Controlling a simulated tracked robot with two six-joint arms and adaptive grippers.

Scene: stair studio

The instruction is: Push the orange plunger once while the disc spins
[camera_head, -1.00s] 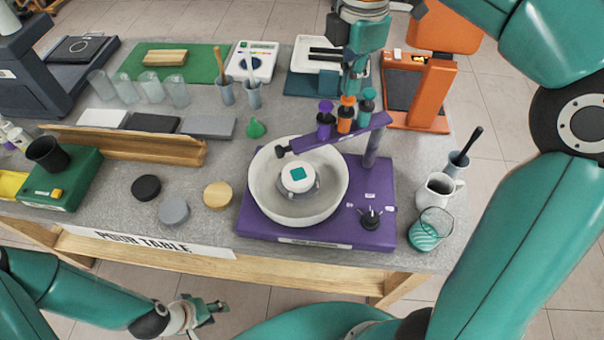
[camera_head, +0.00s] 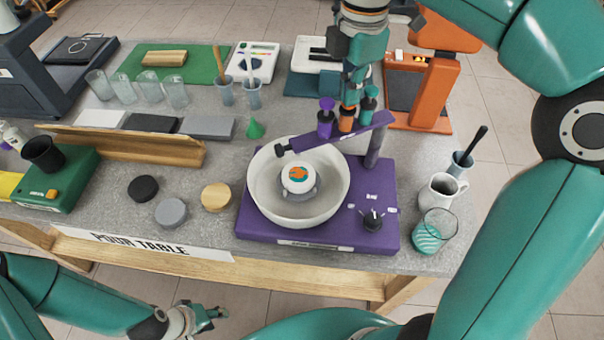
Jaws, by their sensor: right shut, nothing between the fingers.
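The orange plunger (camera_head: 347,122) stands between the purple plunger (camera_head: 326,118) and the teal plunger (camera_head: 369,103) on the purple arm (camera_head: 345,137) over the white bowl (camera_head: 263,188). My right gripper (camera_head: 349,103) is shut, pointing down on top of the orange plunger and covering its upper part. The disc (camera_head: 299,176) sits in the bowl's middle, with an orange patch on its top. Whether the disc spins cannot be told from a still. The purple base (camera_head: 270,232) carries a black knob (camera_head: 372,219). My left gripper (camera_head: 207,317) hangs low, in front of the table; its jaw state is unclear.
A white jug (camera_head: 437,193) and a glass with teal stripes (camera_head: 433,232) stand right of the base. Black, grey and wooden discs lie to the left. A wooden trough (camera_head: 130,149) and an orange stand (camera_head: 426,95) are further off.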

